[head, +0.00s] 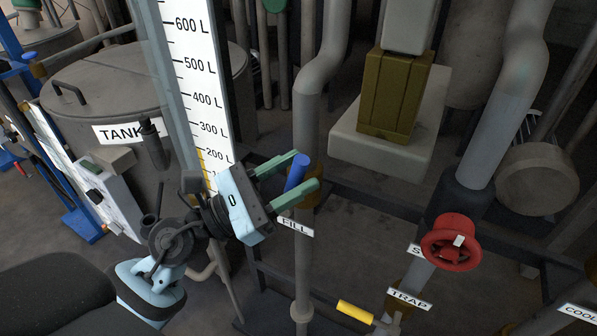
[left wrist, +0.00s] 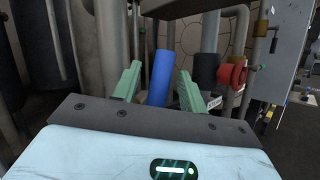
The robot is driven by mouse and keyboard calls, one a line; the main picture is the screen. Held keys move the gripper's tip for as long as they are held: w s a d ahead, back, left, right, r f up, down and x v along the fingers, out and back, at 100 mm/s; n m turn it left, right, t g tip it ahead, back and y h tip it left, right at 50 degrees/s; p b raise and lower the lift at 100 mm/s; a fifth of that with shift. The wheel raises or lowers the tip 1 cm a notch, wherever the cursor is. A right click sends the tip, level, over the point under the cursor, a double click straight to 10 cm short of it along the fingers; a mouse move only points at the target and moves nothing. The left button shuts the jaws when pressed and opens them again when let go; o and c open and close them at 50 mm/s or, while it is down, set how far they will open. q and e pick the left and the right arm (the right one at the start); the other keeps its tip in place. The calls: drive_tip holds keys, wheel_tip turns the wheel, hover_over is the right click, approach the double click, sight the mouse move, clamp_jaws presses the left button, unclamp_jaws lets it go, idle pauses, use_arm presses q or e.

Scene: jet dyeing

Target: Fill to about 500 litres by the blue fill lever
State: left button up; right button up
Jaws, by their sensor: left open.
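The blue fill lever (head: 297,172) sticks up, slightly tilted, on the pipe above the FILL label (head: 295,226). My left gripper (head: 308,171) is open, with its green fingers on either side of the lever. In the left wrist view the blue lever (left wrist: 160,78) stands between the fingers of my left gripper (left wrist: 158,88), with a gap visible on both sides. The level scale (head: 196,80) shows marks from 200 L to 600 L. A yellow strip (head: 203,162) shows along its edge near and below the 200 L mark. My right gripper is out of view.
A red handwheel (head: 451,242) stands at the right. A yellow lever (head: 355,311) lies low by the TRAP label (head: 409,299). The grey tank (head: 110,80) is behind at the left. Vertical pipes and a dark frame stand close around the fill lever.

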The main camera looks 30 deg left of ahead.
use_arm(q)
drive_tip(key=b+v, duration=0.2)
drive_tip(key=v, duration=0.3)
drive_tip(key=shift+s+a+f+b, duration=0.1)
drive_tip(key=shift+f+b, duration=0.25)
drive_tip(key=shift+b, duration=0.05)
drive_tip(key=shift+s+a+b, duration=0.3)
drive_tip(key=shift+s+a, duration=0.1)
drive_tip(key=shift+s, duration=0.1)
idle(0.8)
idle(5.8)
